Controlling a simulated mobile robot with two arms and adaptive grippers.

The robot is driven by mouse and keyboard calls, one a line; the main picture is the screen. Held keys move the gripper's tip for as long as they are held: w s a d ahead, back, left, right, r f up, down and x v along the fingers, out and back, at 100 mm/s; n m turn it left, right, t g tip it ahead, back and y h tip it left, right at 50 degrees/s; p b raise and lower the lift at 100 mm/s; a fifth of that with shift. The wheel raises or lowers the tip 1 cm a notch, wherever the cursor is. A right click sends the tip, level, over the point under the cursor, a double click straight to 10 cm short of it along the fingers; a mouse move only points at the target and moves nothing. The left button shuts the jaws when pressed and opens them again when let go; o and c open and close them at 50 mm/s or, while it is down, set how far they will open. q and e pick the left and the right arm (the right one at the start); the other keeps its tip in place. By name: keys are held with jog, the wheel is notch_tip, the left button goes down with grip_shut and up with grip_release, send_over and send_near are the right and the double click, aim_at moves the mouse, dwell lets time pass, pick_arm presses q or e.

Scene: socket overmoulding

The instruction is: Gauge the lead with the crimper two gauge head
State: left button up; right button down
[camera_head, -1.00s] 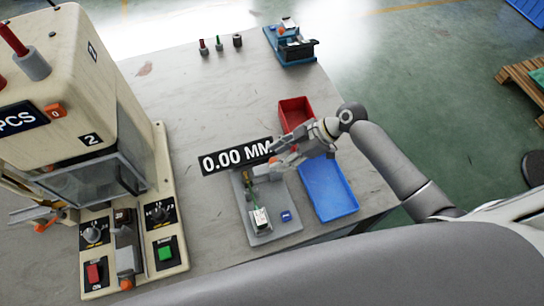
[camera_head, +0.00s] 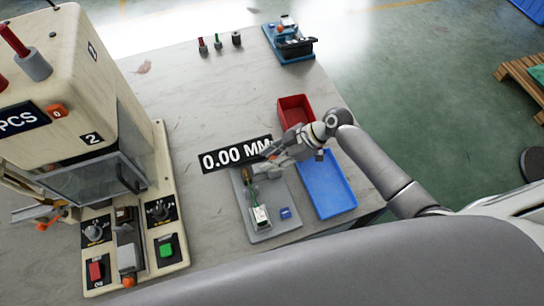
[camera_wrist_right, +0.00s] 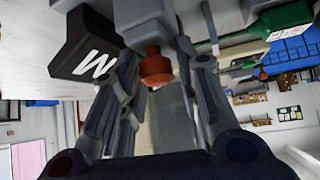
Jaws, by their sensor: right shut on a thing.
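My right gripper (camera_head: 268,162) is over the far end of the small grey gauge plate (camera_head: 272,226), behind which the black display (camera_head: 222,158) reads 0.00 MM. In the right wrist view its fingers (camera_wrist_right: 155,60) stand on either side of a grey body with an orange-red knob (camera_wrist_right: 156,70), which looks like the gauge head. The fingers are shut on it; the exact contact is hard to see. My left gripper is not in view.
A blue tray (camera_head: 345,208) and a red bin (camera_head: 307,101) lie close to my right arm. A large cream machine (camera_head: 165,190) marked 2 fills the left. A blue device (camera_head: 312,48) and several small posts (camera_head: 219,42) stand at the back. The middle table is clear.

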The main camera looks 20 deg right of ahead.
aim_at(257, 168)
jog(key=shift+a, duration=0.15)
jog(key=a, duration=0.4)
jog(key=shift+a, duration=0.15)
jog(key=c, duration=1.5)
grip_release()
jog(key=shift+r, duration=0.1)
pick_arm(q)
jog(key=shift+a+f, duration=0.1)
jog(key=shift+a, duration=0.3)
pick_arm(e)
jog(key=shift+o, duration=1.2)
jog(key=shift+a, duration=0.1)
jog(key=shift+d+r, duration=0.25)
jog(key=shift+d, duration=0.2)
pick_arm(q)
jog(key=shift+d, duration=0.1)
pick_arm(e)
jog(key=v, duration=1.1)
